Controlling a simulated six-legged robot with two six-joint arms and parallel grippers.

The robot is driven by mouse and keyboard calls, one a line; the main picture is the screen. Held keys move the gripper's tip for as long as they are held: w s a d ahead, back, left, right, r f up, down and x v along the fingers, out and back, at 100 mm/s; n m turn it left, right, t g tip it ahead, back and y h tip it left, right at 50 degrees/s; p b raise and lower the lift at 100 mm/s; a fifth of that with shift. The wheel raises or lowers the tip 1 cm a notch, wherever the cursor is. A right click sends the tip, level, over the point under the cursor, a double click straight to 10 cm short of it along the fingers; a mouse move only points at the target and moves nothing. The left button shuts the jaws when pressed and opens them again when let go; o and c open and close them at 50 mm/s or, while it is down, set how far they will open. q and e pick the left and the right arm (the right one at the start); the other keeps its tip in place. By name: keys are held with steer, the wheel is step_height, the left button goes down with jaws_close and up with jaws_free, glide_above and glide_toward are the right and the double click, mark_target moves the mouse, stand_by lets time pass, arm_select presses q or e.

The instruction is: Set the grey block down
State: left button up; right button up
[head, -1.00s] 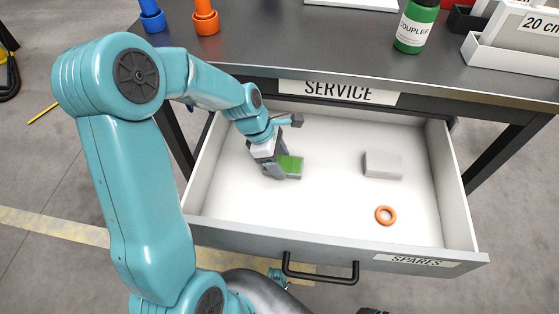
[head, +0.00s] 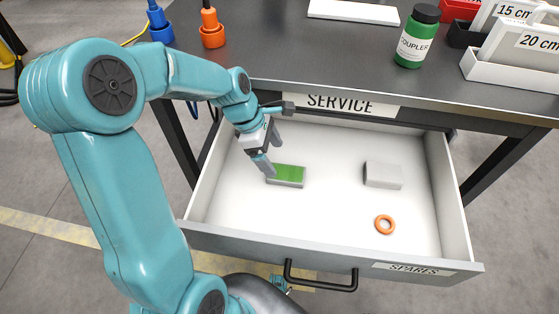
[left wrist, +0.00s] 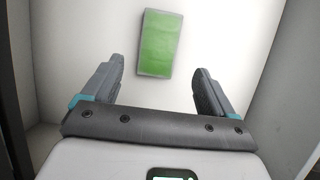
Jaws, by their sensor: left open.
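A grey block with a green top (head: 287,175) lies flat on the white floor of the open drawer (head: 330,215), left of the middle. In the left wrist view the green-topped block (left wrist: 158,43) lies beyond and between my finger tips. My left gripper (head: 266,162) is open and empty, just above and behind the block's left end, with a gap to it. A plain pale grey block (head: 383,174) lies in the drawer's right half. My right gripper is not in view.
An orange ring (head: 385,224) lies near the drawer's front right. The drawer walls and the SERVICE bench edge (head: 350,104) enclose my left gripper. A green COUPLER bottle (head: 416,38) and white trays stand on the bench. The drawer's middle floor is clear.

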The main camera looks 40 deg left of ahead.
arm_select(q)
steer(key=p+v, duration=0.1)
steer(key=v, duration=0.4)
stand_by(0.4)
